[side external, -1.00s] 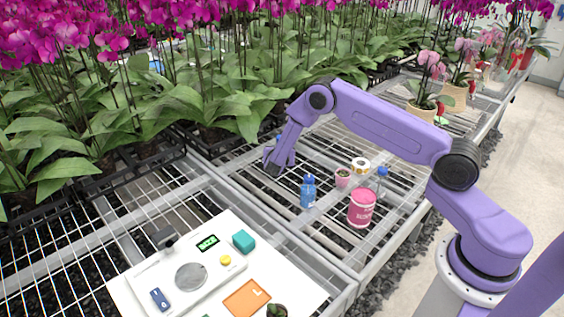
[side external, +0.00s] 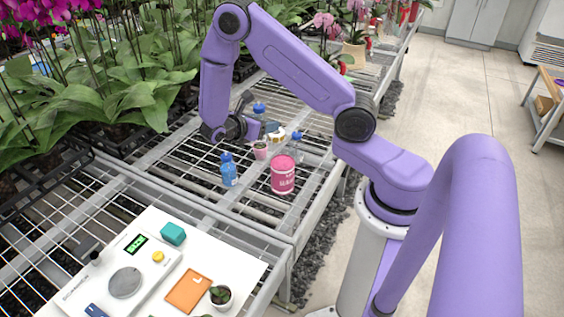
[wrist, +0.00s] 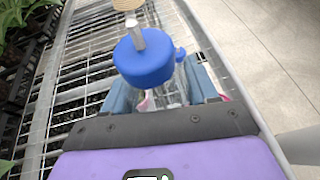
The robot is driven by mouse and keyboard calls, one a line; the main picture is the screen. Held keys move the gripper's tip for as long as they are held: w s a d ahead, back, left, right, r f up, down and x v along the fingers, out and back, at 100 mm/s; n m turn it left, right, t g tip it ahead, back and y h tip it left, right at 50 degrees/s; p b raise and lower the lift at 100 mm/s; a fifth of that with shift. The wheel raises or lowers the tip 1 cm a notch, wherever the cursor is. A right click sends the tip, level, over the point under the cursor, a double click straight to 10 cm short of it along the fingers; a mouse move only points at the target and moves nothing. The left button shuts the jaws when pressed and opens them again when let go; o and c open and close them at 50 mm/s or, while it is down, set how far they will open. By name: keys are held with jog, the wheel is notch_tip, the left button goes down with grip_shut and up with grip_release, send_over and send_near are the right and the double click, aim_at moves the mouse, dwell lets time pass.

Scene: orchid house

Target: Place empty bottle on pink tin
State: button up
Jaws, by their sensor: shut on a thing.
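My gripper (side external: 247,120) is shut on a clear bottle with a blue cap (side external: 259,109), above the mesh bench behind the pink pot. In the wrist view the blue cap (wrist: 145,60) stands between the fingers (wrist: 163,92), and the see-through body below it is partly hidden. The pink tin (side external: 283,175) stands upright on the bench, to the right of and nearer than my gripper. Its top is bare. The held bottle is apart from the tin.
A second clear bottle with a blue cap (side external: 297,150) stands just behind the tin. A blue bottle (side external: 228,171), a small pink pot (side external: 260,151) and a tape roll (side external: 276,134) are close by. A white board (side external: 225,262) with a scale lies in front.

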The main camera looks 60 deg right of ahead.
jog(key=s+r+m+g, duration=0.2)
jog(key=s+m+g, duration=0.1)
jog(key=s, duration=0.4)
send_over(286, 160)
jog(key=shift+y, duration=0.4)
jog(key=shift+f, duration=3.7)
jog(key=shift+f, duration=0.1)
jog(key=o, duration=1)
